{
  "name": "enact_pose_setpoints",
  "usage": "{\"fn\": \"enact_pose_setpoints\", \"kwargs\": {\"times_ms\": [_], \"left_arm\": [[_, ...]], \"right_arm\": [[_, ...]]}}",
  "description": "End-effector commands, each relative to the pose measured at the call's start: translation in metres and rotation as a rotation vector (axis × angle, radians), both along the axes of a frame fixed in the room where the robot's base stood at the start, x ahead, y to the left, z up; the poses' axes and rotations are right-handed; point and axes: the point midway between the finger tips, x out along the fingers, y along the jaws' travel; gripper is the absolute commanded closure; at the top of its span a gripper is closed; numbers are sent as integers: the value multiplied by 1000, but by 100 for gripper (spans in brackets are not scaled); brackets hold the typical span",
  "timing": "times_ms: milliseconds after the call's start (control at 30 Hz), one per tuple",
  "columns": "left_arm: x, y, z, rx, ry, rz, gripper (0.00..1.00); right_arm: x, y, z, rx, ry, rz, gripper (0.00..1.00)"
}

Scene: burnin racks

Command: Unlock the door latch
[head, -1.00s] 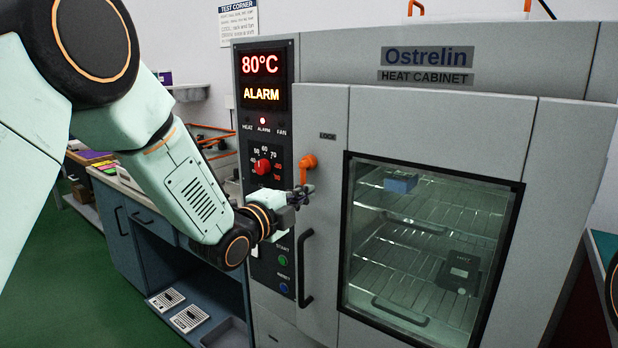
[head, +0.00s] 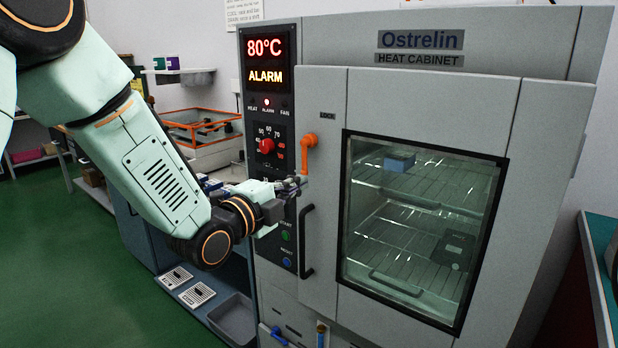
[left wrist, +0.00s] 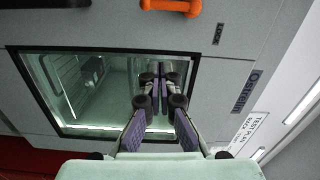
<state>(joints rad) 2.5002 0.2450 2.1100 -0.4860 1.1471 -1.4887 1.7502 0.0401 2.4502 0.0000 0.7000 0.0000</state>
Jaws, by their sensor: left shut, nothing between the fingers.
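The orange door latch (head: 308,150) is on the left edge of the heat cabinet's door, below the LOCK label (head: 327,115). Its arm hangs down from the pivot. The latch also shows at the top edge of the left wrist view (left wrist: 172,6), partly cut off. My left gripper (head: 296,184) is just below the latch's lower end, in front of the door edge; it looks apart from the latch. In the left wrist view its fingers (left wrist: 160,92) are shut and empty, with the door's glass behind. The door (head: 420,95) is closed. My right gripper is not in view.
The black door handle (head: 306,240) is just below my left gripper. The control panel (head: 270,130) with a red dial, green and blue buttons is to its left and reads 80°C ALARM. Behind the glass are a blue box (head: 399,161) and a dark device (head: 454,249) on racks.

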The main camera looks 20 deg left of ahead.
Motion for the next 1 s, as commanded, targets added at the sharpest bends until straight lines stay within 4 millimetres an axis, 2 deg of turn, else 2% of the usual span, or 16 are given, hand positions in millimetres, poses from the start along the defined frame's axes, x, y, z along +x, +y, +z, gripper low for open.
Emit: {"fn": "enact_pose_setpoints", "kwargs": {"times_ms": [100, 300, 867, 1000], "left_arm": [[-16, 6, 0, -5, 2, 2, 100], [-29, 9, 0, -1, 0, 0, 100], [-33, 8, 0, -8, 2, -1, 100], [-33, 8, -5, -123, 59, 3, 100]], "right_arm": [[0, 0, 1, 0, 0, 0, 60], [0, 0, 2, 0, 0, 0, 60], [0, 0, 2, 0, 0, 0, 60], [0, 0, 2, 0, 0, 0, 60]]}}
